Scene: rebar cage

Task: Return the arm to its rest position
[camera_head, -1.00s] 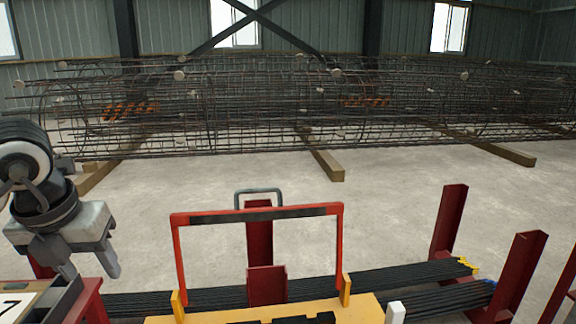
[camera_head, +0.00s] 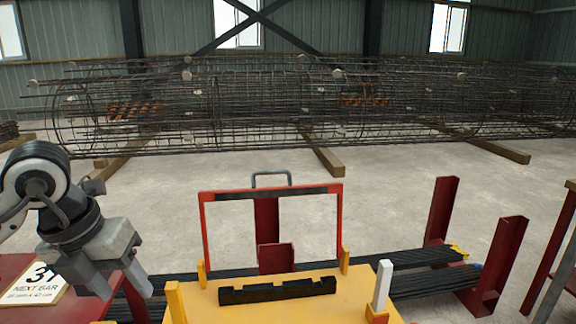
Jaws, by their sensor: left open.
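My left gripper (camera_head: 128,292) hangs at the lower left, fingers pointing down and apart, with nothing seen between them. My left arm comes in from the left edge. My right gripper is out of view.
A yellow table (camera_head: 240,310) with a black notched block (camera_head: 277,290) and a red frame (camera_head: 204,232) is at the front middle. Black bars (camera_head: 410,259) lie between red posts (camera_head: 441,210) behind it. A long rebar cage (camera_head: 300,110) rests on timbers. Concrete floor between is clear.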

